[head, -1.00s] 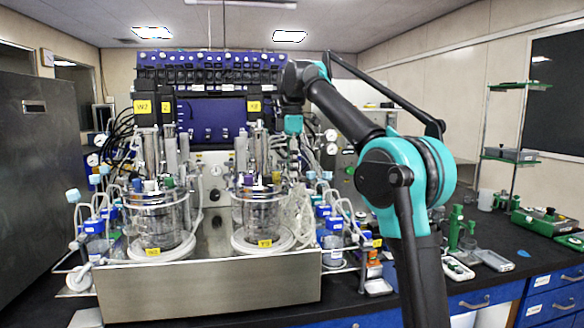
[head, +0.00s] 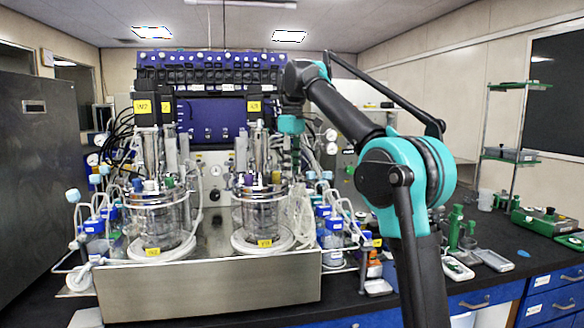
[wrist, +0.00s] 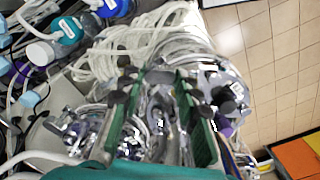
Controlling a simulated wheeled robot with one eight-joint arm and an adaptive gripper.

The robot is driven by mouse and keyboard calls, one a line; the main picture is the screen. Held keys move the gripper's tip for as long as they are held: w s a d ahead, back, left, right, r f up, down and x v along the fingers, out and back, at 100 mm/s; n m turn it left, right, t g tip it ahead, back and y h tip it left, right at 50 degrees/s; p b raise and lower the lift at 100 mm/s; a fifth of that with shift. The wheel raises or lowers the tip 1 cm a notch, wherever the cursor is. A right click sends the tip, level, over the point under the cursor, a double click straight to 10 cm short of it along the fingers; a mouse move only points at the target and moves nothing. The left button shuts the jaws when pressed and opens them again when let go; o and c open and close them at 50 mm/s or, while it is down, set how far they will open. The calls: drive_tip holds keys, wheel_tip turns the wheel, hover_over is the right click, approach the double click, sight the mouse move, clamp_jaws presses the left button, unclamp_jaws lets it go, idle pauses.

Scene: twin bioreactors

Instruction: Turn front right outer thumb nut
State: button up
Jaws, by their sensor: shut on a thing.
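My gripper shows in the wrist view (wrist: 158,88) as two green fingers with dark tips, set around small metal parts of a crowded vessel top. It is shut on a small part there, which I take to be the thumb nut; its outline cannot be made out. In the head view my gripper (head: 294,148) points down at the right side of the right glass bioreactor (head: 262,212), behind tubes and partly hidden. This vessel has a metal head plate with upright fittings and a yellow label.
The left bioreactor (head: 160,222) stands beside it on the steel base (head: 210,285). Clear tubing bundles (wrist: 140,40) lie close to the fingers. Blue-capped bottles (head: 330,232) stand to the right. Floor tiles (wrist: 265,55) show beyond the vessel.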

drive_tip(key=m, duration=0.5)
drive_tip(key=shift+m, duration=2.6)
drive_tip(key=o, duration=1.2)
drive_tip(key=shift+c, duration=0.2)
